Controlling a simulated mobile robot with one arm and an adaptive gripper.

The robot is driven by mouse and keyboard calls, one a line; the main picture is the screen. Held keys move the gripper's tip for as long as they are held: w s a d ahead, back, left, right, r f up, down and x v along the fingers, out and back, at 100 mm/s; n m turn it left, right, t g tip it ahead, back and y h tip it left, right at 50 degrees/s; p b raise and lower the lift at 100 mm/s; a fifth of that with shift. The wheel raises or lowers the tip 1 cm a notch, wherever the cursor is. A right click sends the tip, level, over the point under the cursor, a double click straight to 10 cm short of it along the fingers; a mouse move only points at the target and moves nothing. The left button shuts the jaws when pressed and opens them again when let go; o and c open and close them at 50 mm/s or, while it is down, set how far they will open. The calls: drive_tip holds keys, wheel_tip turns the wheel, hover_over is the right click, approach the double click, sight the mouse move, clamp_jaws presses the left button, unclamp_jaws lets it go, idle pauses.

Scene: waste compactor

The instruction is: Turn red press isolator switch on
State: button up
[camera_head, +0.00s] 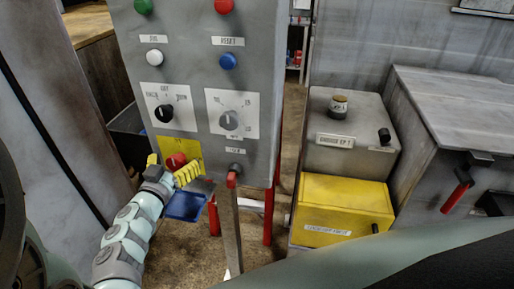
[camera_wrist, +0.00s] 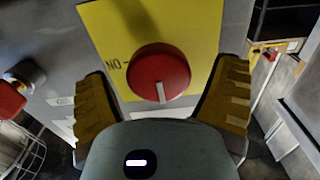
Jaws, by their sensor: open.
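The red isolator switch (camera_head: 176,160) is a round knob on a yellow plate (camera_head: 193,148) low on the grey control panel (camera_head: 190,70). In the wrist view the red knob (camera_wrist: 158,72) shows large, with a white pointer mark toward the picture's bottom. Lettering reading "NO-" in that view stands left of the knob on the yellow plate (camera_wrist: 110,30). My gripper (camera_head: 170,168) is open in front of the switch. In the wrist view its yellow fingers (camera_wrist: 165,75) stand on both sides of the knob, with visible gaps; contact cannot be told.
A black selector knob (camera_head: 164,113) and a grey knob (camera_head: 229,121) sit above the switch. A red-tipped lever (camera_head: 232,180) hangs to its right. A blue tray-like part (camera_head: 187,206) is below. A yellow box (camera_head: 345,208) stands on the right.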

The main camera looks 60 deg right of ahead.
drive_tip(key=shift+d, duration=0.1)
drive_tip(key=shift+c, duration=0.2)
drive_tip(key=c, duration=1.1)
drive_tip(key=shift+c, duration=0.2)
